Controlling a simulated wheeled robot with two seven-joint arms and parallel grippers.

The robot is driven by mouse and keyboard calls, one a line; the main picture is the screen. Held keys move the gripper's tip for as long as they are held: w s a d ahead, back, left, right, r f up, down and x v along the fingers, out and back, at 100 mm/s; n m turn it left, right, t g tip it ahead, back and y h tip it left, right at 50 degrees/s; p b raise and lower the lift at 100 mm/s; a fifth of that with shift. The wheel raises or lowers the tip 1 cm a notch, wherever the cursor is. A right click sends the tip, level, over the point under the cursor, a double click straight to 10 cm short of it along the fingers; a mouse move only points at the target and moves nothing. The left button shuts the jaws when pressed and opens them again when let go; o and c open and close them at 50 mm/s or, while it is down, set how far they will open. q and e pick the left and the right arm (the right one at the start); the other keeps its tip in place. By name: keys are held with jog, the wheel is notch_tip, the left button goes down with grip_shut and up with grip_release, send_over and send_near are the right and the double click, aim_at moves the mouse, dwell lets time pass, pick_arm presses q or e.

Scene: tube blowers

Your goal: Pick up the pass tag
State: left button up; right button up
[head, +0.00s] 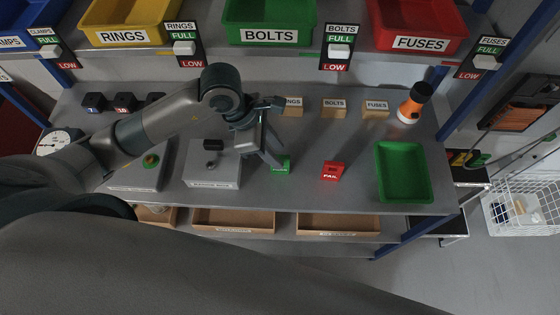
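The green pass tag (281,168) stands on the grey workbench, left of the red fail tag (332,170). My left gripper (265,159) comes in from the left and points down just left of the pass tag. Its fingers look spread apart with nothing visible between them. One fingertip is very close to the tag's upper left edge; I cannot tell whether they touch. My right gripper is not in view.
A green tray (402,172) lies at the bench's right, with an orange and black flashlight (415,103) behind it. Small labelled blocks (334,107) line the back. A grey box (212,165) stands left of the gripper. Bare bench lies between the fail tag and tray.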

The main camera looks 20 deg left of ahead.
aim_at(279, 156)
pick_arm(q)
jog(key=shift+p+x, duration=0.45)
jog(key=shift+x, duration=1.2)
grip_shut()
